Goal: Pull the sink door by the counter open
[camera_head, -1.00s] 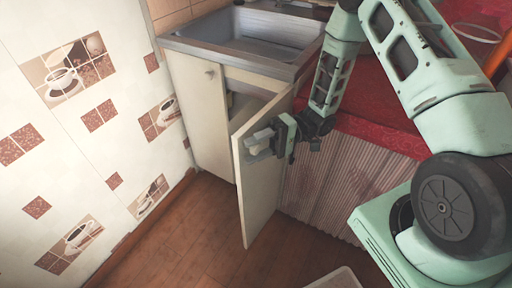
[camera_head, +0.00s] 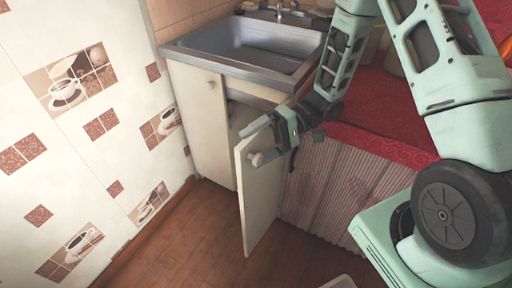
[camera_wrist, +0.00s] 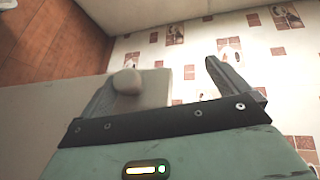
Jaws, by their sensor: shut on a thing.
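The cream sink door (camera_head: 262,205) stands swung well out from the cabinet under the sink, beside the counter. Its round knob (camera_head: 256,159) shows on the outer face. My gripper (camera_head: 258,128) is at the door's upper part, just above the knob, shut on the door. In the wrist view the door (camera_wrist: 40,120) runs in from the left, and the knob (camera_wrist: 127,80) shows between my fingers (camera_wrist: 165,90). The exact contact of the fingers with the door is hard to see.
The metal sink (camera_head: 245,45) sits above the cabinet, with a shut left door (camera_head: 203,115). A red-topped counter (camera_head: 375,120) with a ribbed front stands right of the open door. The tiled wall (camera_head: 75,150) is at left. The wooden floor (camera_head: 190,235) is clear before the cabinet.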

